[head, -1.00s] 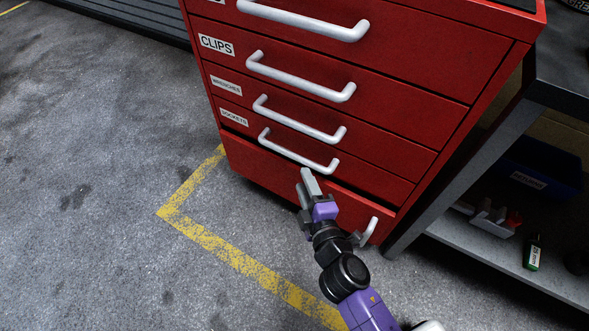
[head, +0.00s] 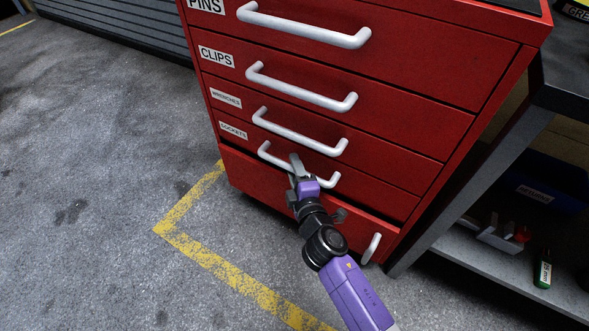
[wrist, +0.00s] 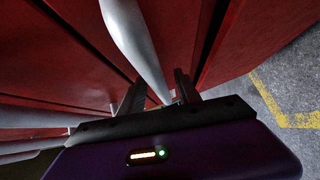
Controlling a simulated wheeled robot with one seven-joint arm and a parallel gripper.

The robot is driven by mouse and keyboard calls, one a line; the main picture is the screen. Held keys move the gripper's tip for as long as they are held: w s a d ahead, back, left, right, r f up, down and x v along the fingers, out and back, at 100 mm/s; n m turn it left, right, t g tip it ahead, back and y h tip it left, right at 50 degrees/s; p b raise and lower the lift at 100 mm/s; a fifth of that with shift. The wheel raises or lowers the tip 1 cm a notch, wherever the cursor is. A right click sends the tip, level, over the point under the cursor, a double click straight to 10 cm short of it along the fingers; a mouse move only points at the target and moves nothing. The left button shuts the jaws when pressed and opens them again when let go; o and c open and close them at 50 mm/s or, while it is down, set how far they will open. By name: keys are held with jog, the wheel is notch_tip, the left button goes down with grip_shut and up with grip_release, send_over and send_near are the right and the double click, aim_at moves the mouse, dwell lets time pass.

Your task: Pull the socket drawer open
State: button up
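The socket drawer (head: 375,193) is a shallow red front in the red cabinet, with a small white label (head: 233,131) that reads as sockets. It looks shut. Its pale bar handle (head: 270,153) is partly covered by my gripper (head: 296,166) in the head view. In the wrist view, a pale handle bar (wrist: 140,42) runs down between the two dark fingers of my gripper (wrist: 159,82). The fingers stand apart, with gaps beside the bar, so the gripper looks open around it.
Drawers for wrenches (head: 300,131), clips (head: 305,87) and pins (head: 300,25) sit above, each with a bar handle. A bottom drawer (head: 262,185) lies below, a dark gap along its top. A grey workbench (head: 470,185) stands close on the right. The floor at left is clear.

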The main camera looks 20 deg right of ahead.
grip_shut()
dwell(1.4)
